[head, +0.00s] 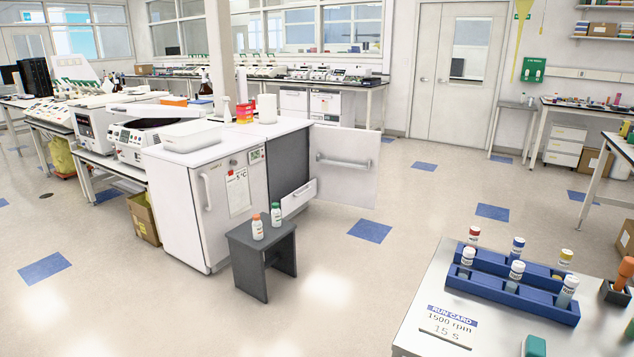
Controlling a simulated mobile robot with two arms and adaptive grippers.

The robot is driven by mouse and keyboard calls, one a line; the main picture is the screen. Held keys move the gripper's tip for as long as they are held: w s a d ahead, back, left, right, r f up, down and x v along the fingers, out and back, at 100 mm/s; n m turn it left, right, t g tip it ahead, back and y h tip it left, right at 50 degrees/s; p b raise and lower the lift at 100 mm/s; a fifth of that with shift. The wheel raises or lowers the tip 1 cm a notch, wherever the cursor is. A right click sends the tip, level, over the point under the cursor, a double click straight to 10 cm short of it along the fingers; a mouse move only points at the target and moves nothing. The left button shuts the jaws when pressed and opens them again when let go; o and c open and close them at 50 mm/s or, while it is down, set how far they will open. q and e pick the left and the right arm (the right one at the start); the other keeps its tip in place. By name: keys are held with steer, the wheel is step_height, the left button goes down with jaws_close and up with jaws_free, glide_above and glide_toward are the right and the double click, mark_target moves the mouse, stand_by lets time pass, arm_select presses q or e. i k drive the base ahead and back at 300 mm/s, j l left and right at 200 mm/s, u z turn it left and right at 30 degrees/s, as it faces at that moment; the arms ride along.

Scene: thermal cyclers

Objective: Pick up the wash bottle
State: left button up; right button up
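Two small white labelled bottles stand upright on a dark grey stool (263,238) in the head view. One bottle (257,228) has an orange cap and the other bottle (276,215) has a green cap. The label text is too small to read, so I cannot tell whether either is the wash bottle. Dark bottles with spray-type tops (205,82) stand farther back on the left bench; their details are also too small. Neither of my grippers is in view.
A white cabinet (225,205) with an open door (347,165) and a pulled-out drawer stands behind the stool. A near table at right holds a blue rack (511,299) with several capped tubes and a run card (450,322). Floor between stool and table is clear.

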mark_target(256, 225)
steer(key=i+j+u, duration=0.2)
steer(key=i+j, duration=0.2)
steer(key=i+j+u, duration=0.2)
steer(key=i, duration=0.25)
steer(key=i+j+u, duration=0.15)
steer(key=i+j, duration=0.2)
steer(key=i, duration=0.15)
steer(key=i+j+u, duration=0.2)
steer(key=i, duration=0.25)
steer(key=i+l+u, duration=0.25)
steer(key=i+l, duration=0.2)
steer(key=l, duration=0.15)
steer(key=i+l+u, duration=0.25)
steer(key=i+l, duration=0.15)
steer(key=l, duration=0.25)
steer(key=i+l+u, duration=0.15)
steer(key=l, duration=0.2)
steer(key=i+l+u, duration=0.1)
steer(key=l, duration=0.3)
steer(key=i, duration=0.1)
